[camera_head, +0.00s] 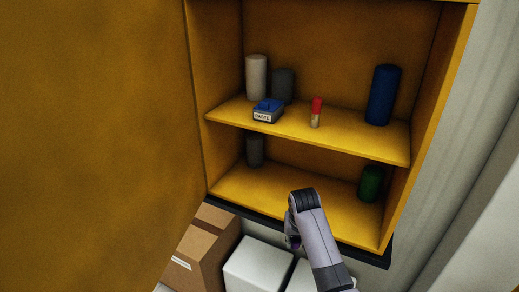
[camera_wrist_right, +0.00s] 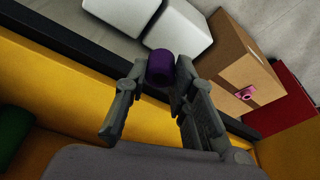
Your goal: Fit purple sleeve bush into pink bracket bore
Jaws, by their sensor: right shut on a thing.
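The purple sleeve bush (camera_wrist_right: 160,67) sits between the fingertips of my right gripper (camera_wrist_right: 160,72) in the right wrist view, and the gripper is shut on it. In the head view my right gripper (camera_head: 292,230) is low in front of the cabinet, mostly hidden by its own arm, with only a sliver of purple below it. The pink bracket (camera_wrist_right: 245,93) shows small against the cardboard box in the right wrist view, apart from the bush and to its right. Its bore looks like a dark spot. I do not see the bracket in the head view. My left gripper is not in view.
The yellow cabinet (camera_head: 300,189) holds several cylinders, a blue box and a red-capped tube on two shelves. Its open door (camera_head: 90,130) fills the left. Below are a cardboard box (camera_head: 200,245) and white boxes (camera_head: 258,265). A red object (camera_wrist_right: 285,100) shows beyond the cardboard.

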